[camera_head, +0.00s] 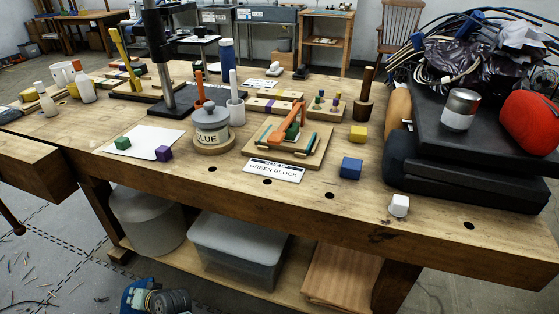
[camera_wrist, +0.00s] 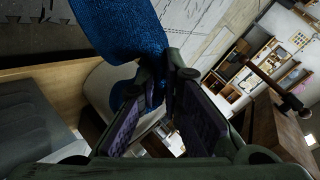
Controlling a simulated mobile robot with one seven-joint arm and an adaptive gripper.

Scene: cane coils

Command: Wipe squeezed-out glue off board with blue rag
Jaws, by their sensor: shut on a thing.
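In the wrist view a blue rag (camera_wrist: 125,32) hangs between the fingertips of my gripper (camera_wrist: 160,82), which is shut on it. The rag covers part of a pale rounded container behind it. In the head view the board (camera_head: 316,157) lies flat on the bench, with an orange clamp (camera_head: 268,138) and a green block (camera_head: 292,131) on it. Squeezed-out glue is too small to make out. A blue and dark shape shows at the bottom edge of the head view; I cannot tell whether it includes the rag. My gripper is away from the board.
A glue pot (camera_head: 210,131) stands left of the board, and a sign (camera_head: 273,171) lies before it. Blue (camera_head: 351,167), yellow (camera_head: 358,132) and white (camera_head: 398,205) blocks sit to the right. Black cases (camera_head: 460,165) crowd the right end. The front bench edge is mostly clear.

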